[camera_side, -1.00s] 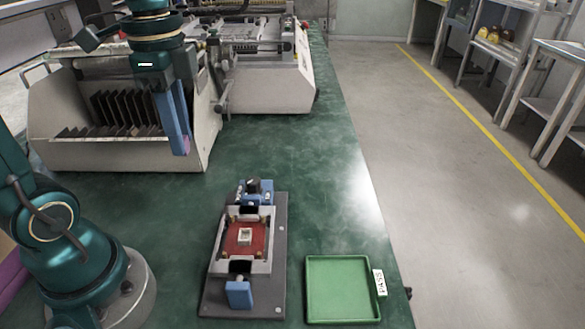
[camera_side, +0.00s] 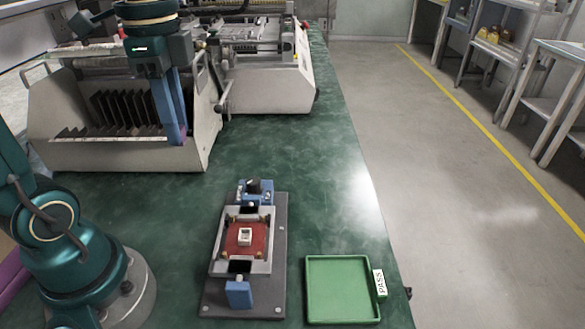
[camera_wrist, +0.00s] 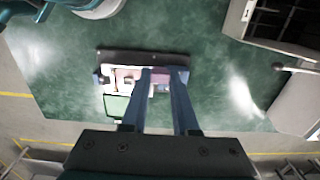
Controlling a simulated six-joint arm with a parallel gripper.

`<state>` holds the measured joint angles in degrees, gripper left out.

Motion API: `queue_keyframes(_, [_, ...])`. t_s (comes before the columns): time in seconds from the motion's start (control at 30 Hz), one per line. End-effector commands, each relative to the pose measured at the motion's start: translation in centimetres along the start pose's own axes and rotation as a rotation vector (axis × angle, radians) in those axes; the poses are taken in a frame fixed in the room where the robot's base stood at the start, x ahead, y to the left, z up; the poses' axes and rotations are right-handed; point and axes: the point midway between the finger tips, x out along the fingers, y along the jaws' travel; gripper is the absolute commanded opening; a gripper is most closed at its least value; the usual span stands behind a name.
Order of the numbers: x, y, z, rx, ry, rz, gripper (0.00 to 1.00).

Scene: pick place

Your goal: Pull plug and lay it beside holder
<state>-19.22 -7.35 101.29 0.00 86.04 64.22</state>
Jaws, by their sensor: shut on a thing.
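My gripper (camera_side: 174,138) hangs at the upper left in the side view, in front of the slotted bin and well above the bench. Its blue fingers are shut on a small purple thing, probably the plug (camera_wrist: 161,78), mostly hidden by the fingers in the side view. The holder, a grey fixture (camera_side: 265,285) with a red block (camera_side: 236,246) and blue clamps, sits on the bench to the lower right of my gripper. A white square socket piece (camera_side: 245,236) is in the middle of the red block.
A green tray (camera_side: 312,290) with a PASS label (camera_side: 380,282) lies right of the holder, near the bench's right edge. A grey slotted bin (camera_side: 120,155) and a machine (camera_side: 275,90) stand at the back. Green bench around the holder is clear.

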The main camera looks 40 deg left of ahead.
Motion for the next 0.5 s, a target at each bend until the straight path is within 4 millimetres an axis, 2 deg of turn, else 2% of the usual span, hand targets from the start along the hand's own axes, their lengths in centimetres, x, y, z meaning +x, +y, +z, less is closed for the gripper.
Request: queue_keyframes(0.5, [-1.5, 0.0, 0.0, 0.000, 0.000, 0.000, 0.00])
